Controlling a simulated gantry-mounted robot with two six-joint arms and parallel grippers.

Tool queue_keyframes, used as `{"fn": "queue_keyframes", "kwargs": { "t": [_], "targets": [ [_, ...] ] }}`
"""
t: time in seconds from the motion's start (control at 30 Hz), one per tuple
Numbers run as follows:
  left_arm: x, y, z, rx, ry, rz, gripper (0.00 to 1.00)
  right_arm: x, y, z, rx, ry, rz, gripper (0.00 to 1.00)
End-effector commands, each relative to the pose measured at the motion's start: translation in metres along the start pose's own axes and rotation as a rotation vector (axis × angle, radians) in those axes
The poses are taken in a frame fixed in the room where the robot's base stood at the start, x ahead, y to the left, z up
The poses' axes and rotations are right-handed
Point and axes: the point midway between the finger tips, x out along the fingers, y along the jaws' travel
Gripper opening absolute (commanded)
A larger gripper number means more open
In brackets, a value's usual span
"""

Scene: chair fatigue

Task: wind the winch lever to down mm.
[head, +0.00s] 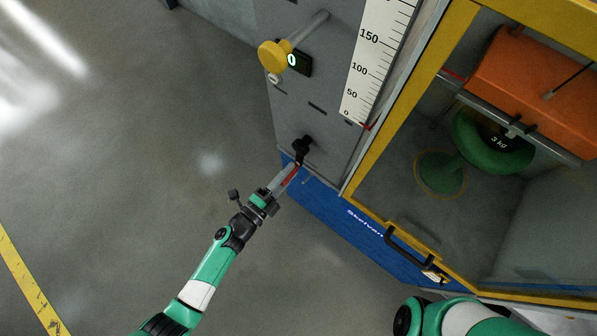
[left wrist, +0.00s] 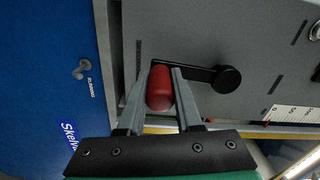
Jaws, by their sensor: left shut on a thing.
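The winch lever has a black hub and arm (head: 303,146) low on the grey machine panel, with a red grip at its end (head: 292,175). My left gripper (head: 283,182) is shut on the red grip. In the left wrist view the red grip (left wrist: 160,88) sits between the two fingers, and the black arm runs right from it to the round hub (left wrist: 227,78). The white mm scale (head: 369,75) stands above right of the lever, with a red pointer (head: 366,126) near 0. My right gripper is out of view; only part of that arm shows at bottom right.
A yellow knob (head: 273,55) on a rod juts out above, by a small display (head: 292,61) reading 0. The floor at left is clear.

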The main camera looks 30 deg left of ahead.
Motion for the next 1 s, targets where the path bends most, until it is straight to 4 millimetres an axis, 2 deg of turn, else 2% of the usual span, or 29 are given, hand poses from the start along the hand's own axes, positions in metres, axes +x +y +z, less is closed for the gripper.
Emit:
{"fn": "queue_keyframes", "kwargs": {
  "t": [0.27, 0.7, 0.73, 0.87, 1.0],
  "targets": [
    [0.0000, -0.0003, 0.0000, -0.073, -0.001, 0.001, 0.00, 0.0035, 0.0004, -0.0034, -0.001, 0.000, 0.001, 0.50],
    [0.0003, -0.0007, -0.0008, -0.083, 0.001, -0.002, 0.00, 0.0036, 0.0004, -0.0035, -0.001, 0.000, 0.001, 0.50],
    [0.0003, -0.0008, -0.0008, -0.083, 0.001, -0.002, 0.39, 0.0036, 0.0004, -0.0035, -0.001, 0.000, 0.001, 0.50],
    [0.0003, -0.0008, -0.0006, -0.082, 0.001, -0.001, 0.62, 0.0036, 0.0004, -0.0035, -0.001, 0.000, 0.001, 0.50],
    [0.0003, -0.0007, -0.0004, -0.081, 0.000, -0.001, 0.64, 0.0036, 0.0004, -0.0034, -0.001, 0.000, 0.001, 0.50]
  ]
}}
